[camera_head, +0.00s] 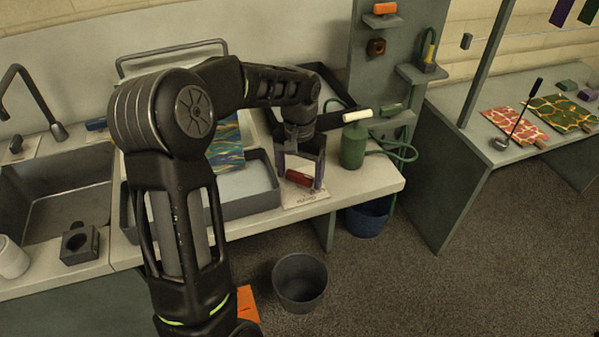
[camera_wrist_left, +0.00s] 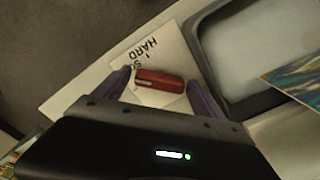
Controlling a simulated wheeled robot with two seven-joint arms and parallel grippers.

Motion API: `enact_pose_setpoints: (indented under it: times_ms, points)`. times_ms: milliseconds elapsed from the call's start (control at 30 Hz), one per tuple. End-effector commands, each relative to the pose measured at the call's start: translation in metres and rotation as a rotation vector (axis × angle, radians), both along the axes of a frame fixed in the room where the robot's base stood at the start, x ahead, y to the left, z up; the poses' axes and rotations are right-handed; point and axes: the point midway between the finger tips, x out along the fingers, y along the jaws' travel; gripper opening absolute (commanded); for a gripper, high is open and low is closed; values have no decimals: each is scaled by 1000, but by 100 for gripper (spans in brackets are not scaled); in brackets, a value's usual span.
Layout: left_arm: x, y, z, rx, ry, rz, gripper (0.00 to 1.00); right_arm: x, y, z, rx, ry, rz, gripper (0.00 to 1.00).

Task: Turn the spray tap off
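A red bar-shaped handle (camera_head: 299,178), which looks like the spray tap's, lies over a pale lettered plate (camera_head: 304,197) at the front edge of the counter. In the left wrist view the red handle (camera_wrist_left: 160,80) lies crosswise between my fingers; part of the plate's lettering reads "HARD". My left gripper (camera_head: 301,178) is open and points down over the handle. In the left wrist view my gripper (camera_wrist_left: 160,86) has a finger near each end of the handle, with small gaps visible. My right gripper is out of view.
A grey tray (camera_head: 262,199) is just left of the plate. A green sprayer bottle (camera_head: 353,149) with a pale handle stands to the right, beside a green hose (camera_head: 403,153). A sink (camera_head: 60,190) is at far left. A dark bin (camera_head: 300,283) stands on the floor.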

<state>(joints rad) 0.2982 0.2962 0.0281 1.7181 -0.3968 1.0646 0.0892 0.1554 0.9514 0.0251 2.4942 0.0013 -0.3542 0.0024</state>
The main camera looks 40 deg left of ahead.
Motion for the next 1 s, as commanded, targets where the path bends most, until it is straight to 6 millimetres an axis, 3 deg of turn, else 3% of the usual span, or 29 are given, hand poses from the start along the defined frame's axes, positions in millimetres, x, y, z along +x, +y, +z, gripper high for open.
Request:
enact_pose_setpoints:
  times_ms: [633,1000]
  points:
    - [0,0,0,0,0,0,26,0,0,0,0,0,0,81]
    - [0,0,0,0,0,40,25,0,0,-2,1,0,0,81]
